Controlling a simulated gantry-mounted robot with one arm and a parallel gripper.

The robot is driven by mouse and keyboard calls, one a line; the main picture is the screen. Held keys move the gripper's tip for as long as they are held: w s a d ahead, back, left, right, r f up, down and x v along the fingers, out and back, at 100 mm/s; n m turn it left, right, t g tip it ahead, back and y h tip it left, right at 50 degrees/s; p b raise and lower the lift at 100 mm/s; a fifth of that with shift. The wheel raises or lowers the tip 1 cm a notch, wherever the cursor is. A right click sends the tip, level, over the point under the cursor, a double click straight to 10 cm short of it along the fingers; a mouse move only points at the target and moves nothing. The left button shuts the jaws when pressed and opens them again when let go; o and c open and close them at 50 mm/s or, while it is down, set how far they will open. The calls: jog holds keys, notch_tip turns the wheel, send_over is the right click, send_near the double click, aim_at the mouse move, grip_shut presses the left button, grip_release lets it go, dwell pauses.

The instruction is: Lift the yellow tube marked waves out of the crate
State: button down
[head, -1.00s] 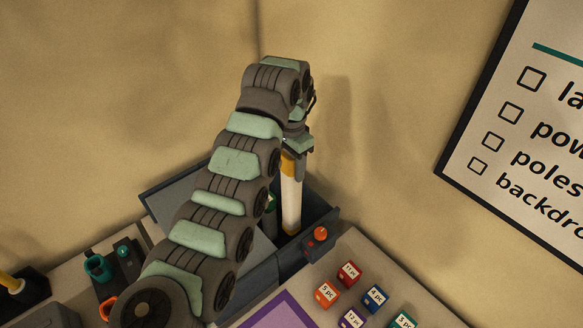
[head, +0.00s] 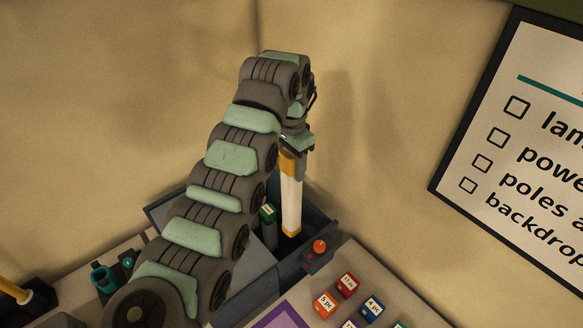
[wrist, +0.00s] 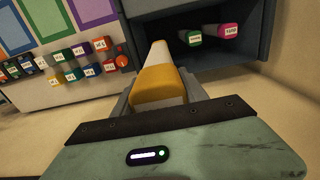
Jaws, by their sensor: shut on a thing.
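A white tube with yellow ends (head: 291,195) hangs upright from my gripper (head: 293,163), which is shut on its upper yellow end. Its lower yellow end shows in front of the inside of the dark blue-grey crate (head: 318,262); I cannot tell how far it is above the crate floor. The wrist view shows the yellow end (wrist: 158,88) between the fingers. No waves mark is readable. A green-capped tube (head: 268,213) stands in the crate. The wrist view also shows a pink-capped tube (wrist: 228,30) there.
An orange knob (head: 320,246) sits at the crate's right side. Several labelled colour blocks (head: 347,285) and a purple panel (head: 276,316) lie in front. Booth walls stand close behind the crate. A checklist board (head: 520,140) hangs at right.

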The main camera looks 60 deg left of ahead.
jog(key=shift+r+p, duration=0.45)
jog(key=shift+r, duration=1)
jog(key=shift+r+p, duration=1.2)
jog(key=shift+r, duration=1.1)
jog(key=shift+w, duration=0.1)
